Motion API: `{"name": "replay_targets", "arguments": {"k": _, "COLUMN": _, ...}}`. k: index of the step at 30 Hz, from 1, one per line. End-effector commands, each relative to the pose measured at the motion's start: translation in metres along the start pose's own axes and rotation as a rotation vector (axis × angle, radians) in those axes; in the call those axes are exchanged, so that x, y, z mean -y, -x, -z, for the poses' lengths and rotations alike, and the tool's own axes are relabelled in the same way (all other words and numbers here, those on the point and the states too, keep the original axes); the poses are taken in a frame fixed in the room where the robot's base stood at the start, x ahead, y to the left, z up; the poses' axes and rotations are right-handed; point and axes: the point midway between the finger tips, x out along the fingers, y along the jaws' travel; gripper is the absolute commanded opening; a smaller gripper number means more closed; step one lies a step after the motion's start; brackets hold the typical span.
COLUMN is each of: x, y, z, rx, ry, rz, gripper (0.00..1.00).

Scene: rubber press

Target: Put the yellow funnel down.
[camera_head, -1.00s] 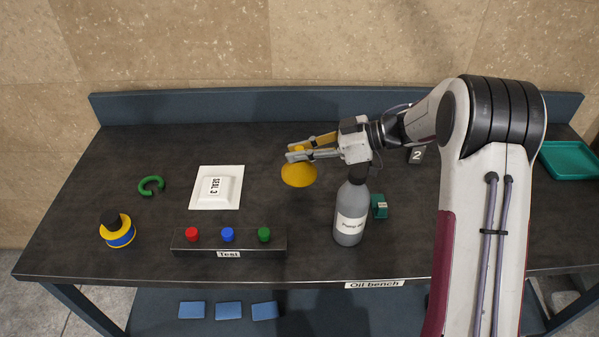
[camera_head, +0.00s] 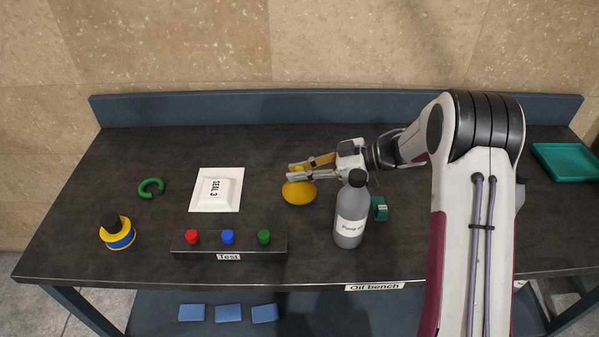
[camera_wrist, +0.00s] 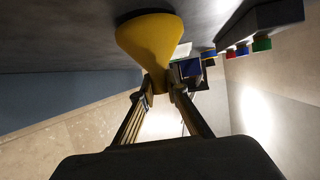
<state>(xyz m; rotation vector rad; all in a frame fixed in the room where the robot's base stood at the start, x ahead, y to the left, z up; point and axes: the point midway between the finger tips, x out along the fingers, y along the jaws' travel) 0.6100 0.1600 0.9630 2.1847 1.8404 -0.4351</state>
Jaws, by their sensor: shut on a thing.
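The yellow funnel (camera_head: 299,192) is at the middle of the dark bench, wide end down. My gripper (camera_head: 300,173) is shut on its narrow upper stem and reaches in from the right. In the wrist view the funnel (camera_wrist: 150,42) fills the upper middle, with my gripper's fingertips (camera_wrist: 160,88) on either side of its stem. The funnel's wide rim is at or very near the bench top; I cannot tell whether it touches.
A grey bottle (camera_head: 350,215) stands just right of the funnel, with a green block (camera_head: 379,208) beside it. The Test button box (camera_head: 229,244) is in front. A white Seal 3 plate (camera_head: 231,196) lies left. A teal tray (camera_head: 568,163) is far right.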

Motion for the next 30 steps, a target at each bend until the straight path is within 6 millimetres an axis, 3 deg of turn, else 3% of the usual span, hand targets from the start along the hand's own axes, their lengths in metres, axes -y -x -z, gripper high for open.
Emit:
{"name": "replay_targets", "arguments": {"k": 16, "x": -0.0001, "y": -0.003, "z": -0.0072, "rx": 0.0, "ry": 0.0, "rz": 0.0, "gripper": 0.0}}
{"name": "replay_targets", "arguments": {"k": 18, "x": -0.0001, "y": -0.003, "z": -0.0072, "rx": 0.0, "ry": 0.001, "rz": 0.0, "gripper": 0.27}}
{"name": "replay_targets", "arguments": {"k": 19, "x": -0.0001, "y": -0.003, "z": -0.0072, "rx": 0.0, "ry": 0.001, "rz": 0.0, "gripper": 0.3}}
{"name": "replay_targets", "arguments": {"k": 30, "x": -0.0001, "y": -0.0027, "z": -0.0066, "rx": 0.0, "ry": 0.001, "rz": 0.0, "gripper": 0.3}}
